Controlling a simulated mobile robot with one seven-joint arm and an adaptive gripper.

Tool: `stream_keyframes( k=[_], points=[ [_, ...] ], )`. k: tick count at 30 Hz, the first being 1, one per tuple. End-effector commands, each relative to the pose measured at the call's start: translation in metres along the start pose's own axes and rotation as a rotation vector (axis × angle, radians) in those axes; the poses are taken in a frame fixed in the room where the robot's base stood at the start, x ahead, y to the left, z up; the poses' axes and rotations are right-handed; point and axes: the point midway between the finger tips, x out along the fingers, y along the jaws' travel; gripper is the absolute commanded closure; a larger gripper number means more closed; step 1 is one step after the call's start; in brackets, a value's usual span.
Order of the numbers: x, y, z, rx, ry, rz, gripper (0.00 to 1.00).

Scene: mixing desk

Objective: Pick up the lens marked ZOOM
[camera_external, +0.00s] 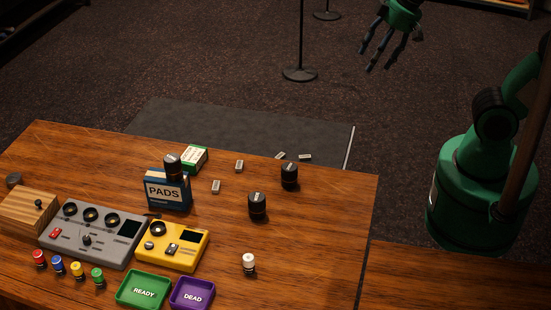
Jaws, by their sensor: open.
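Three black cylinders that look like lenses are on the wooden desk (325,215). One lens (289,176) stands upright near the right back edge. Another lens (257,206) stands upright in front of it and to its left. A third lens (172,166) is at the blue PADS box (168,193), seemingly on top of it. Their markings are too small to read, so I cannot tell which is ZOOM. My gripper (384,58) is open and empty, fingers spread, at the upper right of the picture, well away from the lenses.
A grey mixer (95,237), a yellow device (172,246), a green READY tray (142,290) and a purple DEAD tray (192,294) occupy the left front. A white-topped knob (249,263) and several small grey blocks (239,166) lie about. The desk's right side is clear.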

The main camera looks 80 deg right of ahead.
Motion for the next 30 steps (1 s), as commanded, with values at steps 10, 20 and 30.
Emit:
stream_keyframes(
  k=[10,20,30],
  points=[
    [0.091,-0.021,-0.059,0.147,-0.13,0.023,0.38],
    [0.201,-0.04,-0.092,0.288,-0.243,0.067,0.38],
    [0.315,-0.055,-0.099,0.413,-0.336,0.123,0.38]
  ],
)
